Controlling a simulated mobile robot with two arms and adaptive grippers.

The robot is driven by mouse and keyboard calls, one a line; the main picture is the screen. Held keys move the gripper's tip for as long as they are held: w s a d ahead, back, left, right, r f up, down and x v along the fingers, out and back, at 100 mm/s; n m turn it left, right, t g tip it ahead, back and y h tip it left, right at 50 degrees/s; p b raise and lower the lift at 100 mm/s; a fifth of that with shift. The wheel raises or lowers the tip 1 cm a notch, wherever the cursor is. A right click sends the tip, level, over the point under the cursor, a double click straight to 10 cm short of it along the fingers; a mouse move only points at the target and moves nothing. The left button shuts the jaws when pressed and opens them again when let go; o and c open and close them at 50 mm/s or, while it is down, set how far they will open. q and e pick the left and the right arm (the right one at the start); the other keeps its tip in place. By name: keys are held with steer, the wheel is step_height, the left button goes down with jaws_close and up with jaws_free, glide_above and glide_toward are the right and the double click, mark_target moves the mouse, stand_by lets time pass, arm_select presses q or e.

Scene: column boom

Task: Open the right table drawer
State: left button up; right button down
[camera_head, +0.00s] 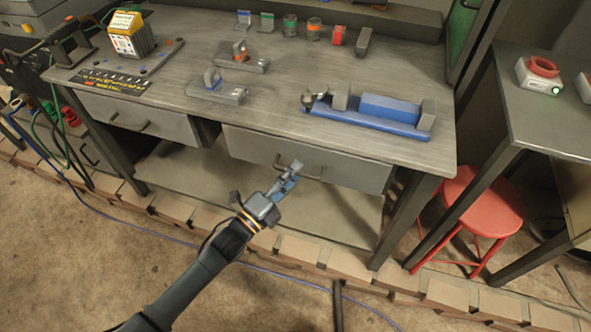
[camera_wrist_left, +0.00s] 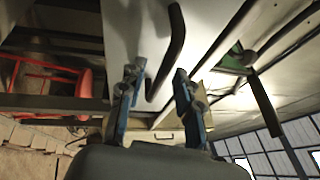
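The right drawer (camera_head: 255,148) is a grey panel under the workbench top, and it looks shut. Its dark bar handle (camera_head: 312,177) is partly hidden behind my left gripper (camera_head: 291,171) in the head view. In the left wrist view the handle (camera_wrist_left: 173,48) runs as a dark bent bar in front of the pale drawer face (camera_wrist_left: 130,35). My left gripper (camera_wrist_left: 158,75) has its two blue-grey fingers spread apart, with the handle showing between and beyond the tips. I cannot tell whether a finger touches it. My right gripper is not in view.
The left drawer (camera_head: 145,112) has a similar handle and looks shut. The workbench top (camera_head: 270,95) carries a blue vise (camera_head: 375,120) and other tools. A lower shelf (camera_head: 190,170) lies below. A red stool (camera_head: 480,205) and another table (camera_head: 545,115) stand at right.

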arm_select(q)
steer(key=shift+w+d+r, duration=0.1)
steer(key=shift+w+d, duration=0.3)
steer(key=shift+w, duration=0.05)
jaws_close()
